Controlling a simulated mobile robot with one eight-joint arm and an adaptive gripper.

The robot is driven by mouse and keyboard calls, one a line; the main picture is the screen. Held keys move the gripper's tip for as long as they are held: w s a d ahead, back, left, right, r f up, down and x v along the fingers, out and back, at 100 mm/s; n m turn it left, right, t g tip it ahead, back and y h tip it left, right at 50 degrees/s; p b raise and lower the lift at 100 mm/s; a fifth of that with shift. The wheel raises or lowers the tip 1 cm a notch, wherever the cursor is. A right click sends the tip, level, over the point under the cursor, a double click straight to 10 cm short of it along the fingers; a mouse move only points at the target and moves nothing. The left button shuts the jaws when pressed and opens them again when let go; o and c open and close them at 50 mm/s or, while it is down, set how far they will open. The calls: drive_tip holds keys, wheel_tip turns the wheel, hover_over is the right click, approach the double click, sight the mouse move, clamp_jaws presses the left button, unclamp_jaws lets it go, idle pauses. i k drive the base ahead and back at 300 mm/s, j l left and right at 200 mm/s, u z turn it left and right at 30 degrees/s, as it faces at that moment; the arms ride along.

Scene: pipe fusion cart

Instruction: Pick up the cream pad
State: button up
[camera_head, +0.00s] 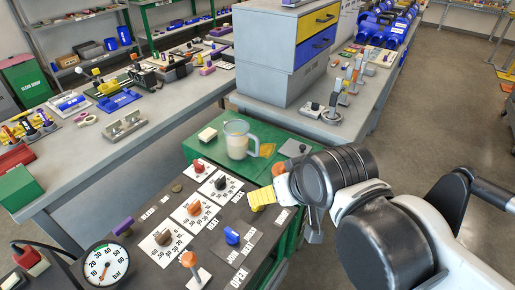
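The cream pad (208,134) is a small pale block lying on the green top of the cart, at its back left, just left of a clear jug (237,140). It is in full view with nothing on it. My gripper (283,193) is in front and to the right of the pad, above the dark control panel and well apart from the pad. A yellow ribbed piece (262,198) shows at its left end; I cannot tell whether it is part of the gripper. My wrist hides much of the gripper, so its opening is unclear.
The jug stands close beside the pad. An orange-yellow piece (267,150) and a grey plate (293,148) lie right of the jug. The dark panel (185,255) carries several raised knobs and a gauge (103,265). A grey workbench (160,135) with parts stands behind left.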

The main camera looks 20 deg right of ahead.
sight(208, 135)
drive_tip(key=i+l+u, duration=0.15)
drive_tip(key=l, duration=0.15)
drive_tip(key=l+u, duration=0.2)
drive_tip(key=i+l+u, duration=0.15)
drive_tip(key=l, duration=0.25)
drive_tip(key=i+l+u, duration=0.3)
drive_tip(key=l, duration=0.15)
drive_tip(key=k, duration=0.05)
